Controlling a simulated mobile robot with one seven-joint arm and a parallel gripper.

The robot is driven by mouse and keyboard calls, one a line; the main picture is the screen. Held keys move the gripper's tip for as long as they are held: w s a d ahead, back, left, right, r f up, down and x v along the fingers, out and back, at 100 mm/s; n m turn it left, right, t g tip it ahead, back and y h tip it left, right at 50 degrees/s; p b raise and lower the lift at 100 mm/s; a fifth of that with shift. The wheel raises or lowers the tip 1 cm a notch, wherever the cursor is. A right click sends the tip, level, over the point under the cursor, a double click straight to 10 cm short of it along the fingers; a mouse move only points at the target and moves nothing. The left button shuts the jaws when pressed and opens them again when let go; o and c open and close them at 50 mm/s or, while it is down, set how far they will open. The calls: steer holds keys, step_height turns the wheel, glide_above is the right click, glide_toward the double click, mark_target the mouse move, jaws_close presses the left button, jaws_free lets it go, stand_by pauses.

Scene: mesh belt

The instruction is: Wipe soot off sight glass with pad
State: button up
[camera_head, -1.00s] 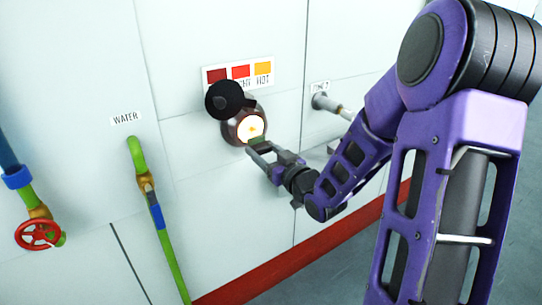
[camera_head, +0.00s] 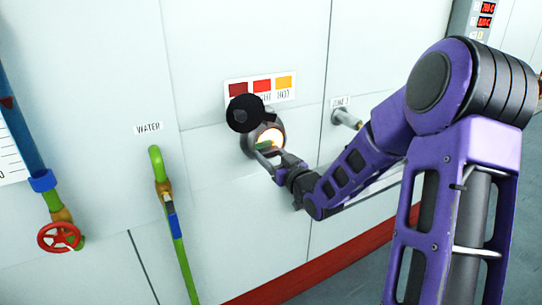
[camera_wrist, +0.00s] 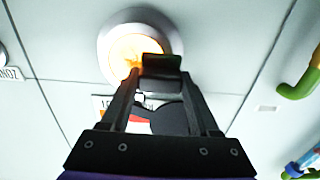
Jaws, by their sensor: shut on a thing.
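The round sight glass (camera_head: 270,137) glows orange-white on the light wall panel. In the wrist view the sight glass (camera_wrist: 130,47) sits in a grey metal ring. A black round cover (camera_head: 247,113) stands at its upper left in the head view and hides part of it. Soot cannot be made out clearly on the visible glass.
A colour label (camera_head: 262,88) is above the glass. A grey pipe stub (camera_head: 346,119) juts out at right. At left are a green water pipe (camera_head: 160,175) and a red valve wheel (camera_head: 60,237). The wall between pipe and glass is clear.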

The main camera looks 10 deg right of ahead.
mark_target(281, 140)
steer(key=shift+b+x, duration=0.35)
steer(key=shift+x, duration=0.55)
stand_by(0.4)
steer(key=shift+d, duration=0.15)
steer(key=shift+w+d, duration=0.35)
steer(key=shift+d, duration=0.65)
steer(key=shift+w+d, duration=0.35)
steer(key=shift+d, duration=0.6)
steer(key=shift+w+d, duration=0.35)
steer(key=shift+d, duration=0.85)
steer(key=shift+s+a+b, duration=0.2)
steer(key=shift+s+a, duration=0.15)
steer(key=shift+a, duration=0.8)
steer(key=shift+s+a+b, duration=0.25)
steer(key=shift+s+a, duration=0.1)
steer(key=shift+a, duration=0.8)
steer(key=shift+s+a+b, duration=0.2)
steer(key=shift+s+a, duration=0.15)
steer(key=shift+a, duration=0.8)
